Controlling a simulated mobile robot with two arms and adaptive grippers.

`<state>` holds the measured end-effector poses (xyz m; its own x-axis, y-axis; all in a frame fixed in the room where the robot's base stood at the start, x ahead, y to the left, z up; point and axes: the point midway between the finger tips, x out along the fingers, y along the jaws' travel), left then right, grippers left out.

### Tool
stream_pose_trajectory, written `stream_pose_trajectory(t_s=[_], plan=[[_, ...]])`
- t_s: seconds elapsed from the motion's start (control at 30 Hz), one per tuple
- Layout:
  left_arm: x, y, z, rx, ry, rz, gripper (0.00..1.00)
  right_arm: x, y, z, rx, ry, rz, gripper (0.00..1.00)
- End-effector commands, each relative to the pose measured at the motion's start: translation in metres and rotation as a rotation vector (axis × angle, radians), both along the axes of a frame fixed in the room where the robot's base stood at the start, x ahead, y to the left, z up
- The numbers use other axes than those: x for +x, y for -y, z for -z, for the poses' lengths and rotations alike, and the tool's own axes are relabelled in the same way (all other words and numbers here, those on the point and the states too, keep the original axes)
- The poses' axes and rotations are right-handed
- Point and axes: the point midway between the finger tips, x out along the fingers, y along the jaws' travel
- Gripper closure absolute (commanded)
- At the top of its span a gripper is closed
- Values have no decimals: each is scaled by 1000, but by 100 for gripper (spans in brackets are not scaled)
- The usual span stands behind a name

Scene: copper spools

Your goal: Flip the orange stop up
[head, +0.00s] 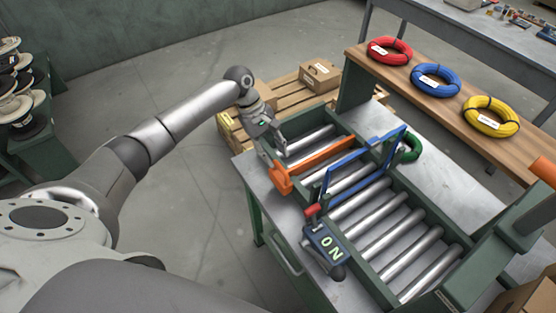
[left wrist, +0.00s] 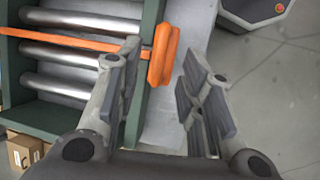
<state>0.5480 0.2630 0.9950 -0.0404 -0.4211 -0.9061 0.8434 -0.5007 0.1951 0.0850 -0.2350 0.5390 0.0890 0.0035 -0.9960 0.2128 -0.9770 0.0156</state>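The orange stop (head: 315,161) is a bar lying low across the rollers at the far end of the conveyor, with a thicker end at the left rail. In the left wrist view its bar runs in from the left, and its thick orange end (left wrist: 164,55) shows between my finger pads, nearer the left one. My left gripper (head: 279,145) is just beyond the stop, pointing down. In the left wrist view the left gripper (left wrist: 158,75) is open, its fingers apart. Whether a finger touches the stop I cannot tell. My right gripper is not in view.
A blue frame (head: 330,181) stands across the rollers beside the stop. A wooden bench holds red, blue and yellow coils (head: 490,115). A pallet with cartons (head: 320,75) lies behind.

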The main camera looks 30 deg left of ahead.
Motion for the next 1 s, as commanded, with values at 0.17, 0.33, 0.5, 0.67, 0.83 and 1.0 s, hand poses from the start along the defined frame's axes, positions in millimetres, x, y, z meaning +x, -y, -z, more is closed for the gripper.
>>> stream_pose_trajectory(t_s=[0.17, 0.33, 0.5, 0.67, 0.83, 1.0], plan=[[3, -17, -36, 1, 3, -1, 65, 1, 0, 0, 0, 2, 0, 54], [4, -28, -59, 0, 2, -1, 65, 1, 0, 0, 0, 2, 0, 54], [4, -32, -69, -1, 1, 0, 65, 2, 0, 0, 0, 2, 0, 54], [4, -33, -70, 0, 0, -1, 65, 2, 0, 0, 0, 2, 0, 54], [4, -33, -70, -1, 1, 0, 65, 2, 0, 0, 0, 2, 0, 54], [4, -33, -69, 0, 0, 0, 65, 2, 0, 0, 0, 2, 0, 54]])
